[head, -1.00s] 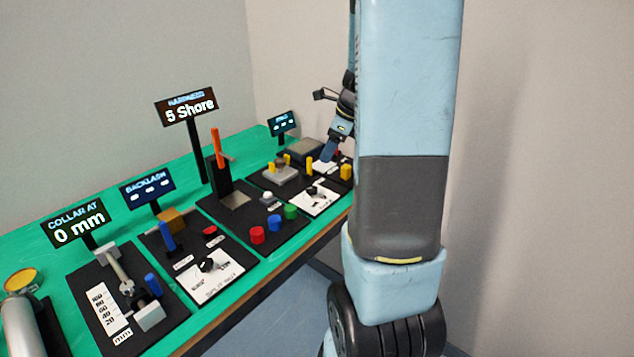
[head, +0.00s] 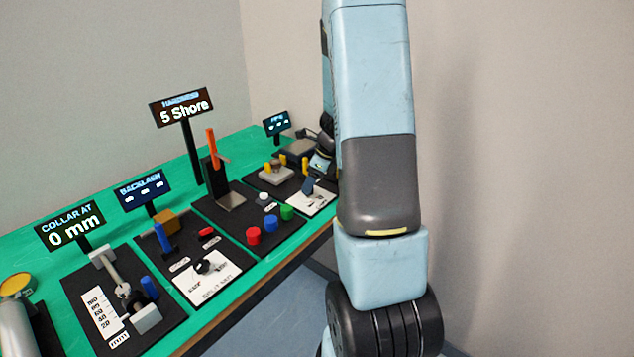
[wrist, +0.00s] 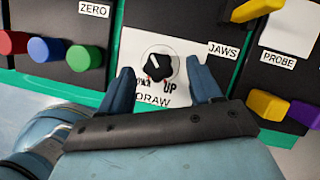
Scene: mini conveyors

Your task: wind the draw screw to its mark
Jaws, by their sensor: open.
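The draw screw (wrist: 158,65) is a round black knob with a light pointer line tilted to the upper left. It sits on a white plate (wrist: 135,45) lettered DRAW, with partly covered print around the knob. Small red marks show below it. My gripper (wrist: 159,69) is open, with one blue finger to the left and one to the right of the knob in the wrist view. Both fingers look apart from it, and their height above it is unclear. In the head view my gripper (head: 309,186) is over the white plate (head: 318,203) and hides the knob.
Red, blue and green buttons (wrist: 88,58) lie left of the plate, near a ZERO label. JAWS and PROBE labels, a yellow part (wrist: 267,104) and a purple part (wrist: 303,114) lie to the right. A small display (head: 276,123) stands behind; its text is too small to read.

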